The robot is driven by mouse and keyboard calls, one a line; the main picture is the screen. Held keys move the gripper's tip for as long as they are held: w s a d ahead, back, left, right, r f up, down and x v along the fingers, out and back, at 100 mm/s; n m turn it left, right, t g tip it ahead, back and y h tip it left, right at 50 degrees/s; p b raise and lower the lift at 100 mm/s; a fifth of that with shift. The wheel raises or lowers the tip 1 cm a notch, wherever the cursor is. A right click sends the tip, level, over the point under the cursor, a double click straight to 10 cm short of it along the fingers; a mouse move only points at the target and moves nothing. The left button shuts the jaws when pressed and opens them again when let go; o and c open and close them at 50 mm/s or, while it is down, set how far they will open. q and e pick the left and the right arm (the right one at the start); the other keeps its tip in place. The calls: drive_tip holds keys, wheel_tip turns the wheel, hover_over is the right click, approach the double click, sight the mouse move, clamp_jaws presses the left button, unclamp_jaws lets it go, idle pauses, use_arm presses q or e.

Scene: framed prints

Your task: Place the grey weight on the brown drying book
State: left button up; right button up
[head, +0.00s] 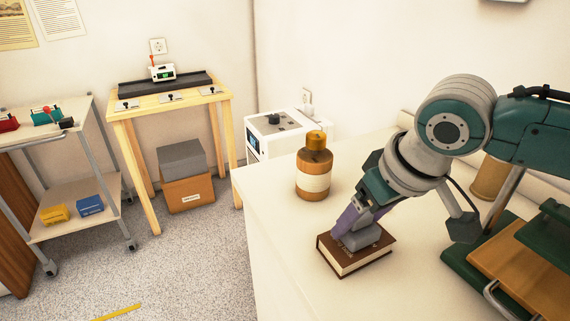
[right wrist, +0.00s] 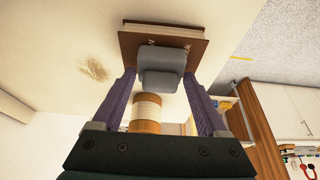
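The grey weight (right wrist: 161,59) is a small block with a narrower raised part. It sits over the cover of the brown book (right wrist: 193,45) and appears to rest on it; the weight also shows in the head view (head: 371,240). The book (head: 347,266) lies flat on the pale counter. My right gripper (right wrist: 160,76) reaches down with its purple fingers on both sides of the weight. A narrow gap shows between the left finger and the weight, so the gripper looks open around it. The right finger looks very close to the weight. My left gripper is out of view.
A brown bottle (head: 313,183) stands on the counter (head: 281,233) behind the book. A green and wooden press-like frame (head: 520,255) stands at the right, close to my right arm. A white device (head: 280,132) lies beyond the counter. The counter's left edge drops to the floor.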

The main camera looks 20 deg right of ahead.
drive_tip(key=o, duration=0.3)
drive_tip(key=p+v, duration=0.3)
drive_tip(key=v, duration=0.8)
drive_tip(key=s+a+f+n+y, duration=0.1)
drive_tip(key=s+a+f+n, duration=0.15)
drive_tip(key=s+a, duration=0.55)
drive_tip(key=s+d+f+m+g+h, duration=0.1)
drive_tip(key=s, duration=0.7)
drive_tip(key=shift+s+d+f, duration=0.25)
drive_tip(key=shift+s, duration=0.05)
drive_tip(key=shift+m, duration=0.25)
wheel_tip(320, 180, up, 43)
drive_tip(key=p, duration=4.3)
drive_tip(key=shift+r+p, duration=0.25)
drive_tip(key=shift+p, duration=0.1)
